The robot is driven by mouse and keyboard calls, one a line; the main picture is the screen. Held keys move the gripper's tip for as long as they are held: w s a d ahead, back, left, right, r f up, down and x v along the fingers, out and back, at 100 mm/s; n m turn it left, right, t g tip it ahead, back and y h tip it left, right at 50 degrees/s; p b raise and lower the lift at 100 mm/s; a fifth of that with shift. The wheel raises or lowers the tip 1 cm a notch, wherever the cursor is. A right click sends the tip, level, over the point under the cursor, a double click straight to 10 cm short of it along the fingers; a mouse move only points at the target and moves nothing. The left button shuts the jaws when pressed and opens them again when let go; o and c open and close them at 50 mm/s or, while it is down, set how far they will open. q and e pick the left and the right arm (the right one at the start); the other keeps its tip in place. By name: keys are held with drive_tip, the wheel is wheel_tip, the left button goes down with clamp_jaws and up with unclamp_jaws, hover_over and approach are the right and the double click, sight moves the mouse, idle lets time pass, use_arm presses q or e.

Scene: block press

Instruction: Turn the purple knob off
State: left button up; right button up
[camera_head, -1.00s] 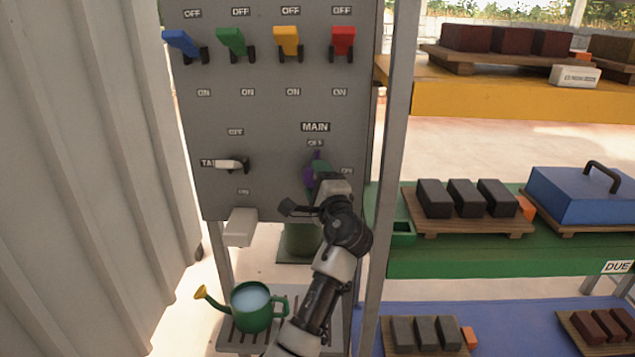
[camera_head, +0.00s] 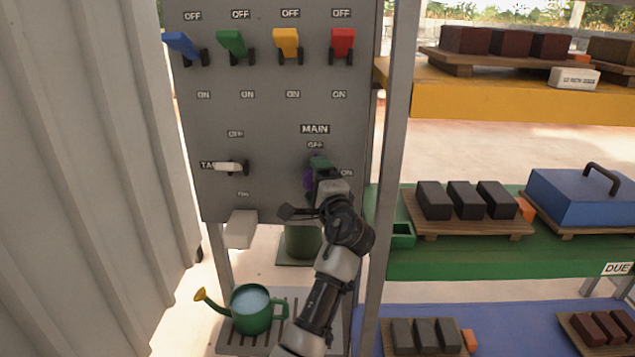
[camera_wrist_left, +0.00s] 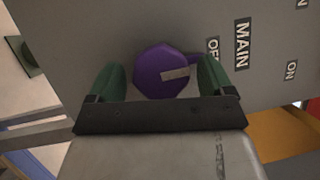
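The purple knob (camera_head: 309,180) sits on the grey panel below the MAIN label (camera_head: 315,129), largely hidden by my left gripper in the head view. In the left wrist view the knob (camera_wrist_left: 160,72) is a many-sided purple disc with a pale bar. Its purple pointer reaches toward the OFF label (camera_wrist_left: 212,49), partly behind a finger. My left gripper (camera_wrist_left: 160,78) has its green fingers apart, one on each side of the knob, with a narrow gap at the left finger. Contact at the other finger is unclear. My right gripper is not in view.
Blue (camera_head: 182,44), green (camera_head: 232,41), yellow (camera_head: 287,43) and red (camera_head: 342,43) levers stand above. A white tap handle (camera_head: 229,167) is left of the knob. A green watering can (camera_head: 252,309) stands below. Shelves with blocks (camera_head: 465,200) are right, beyond a grey post (camera_head: 391,150).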

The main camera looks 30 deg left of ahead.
use_arm(q)
drive_tip(key=v, duration=1)
drive_tip(key=shift+s+d, duration=0.2)
drive_tip(key=shift+d, duration=0.15)
drive_tip(key=shift+f, duration=0.1)
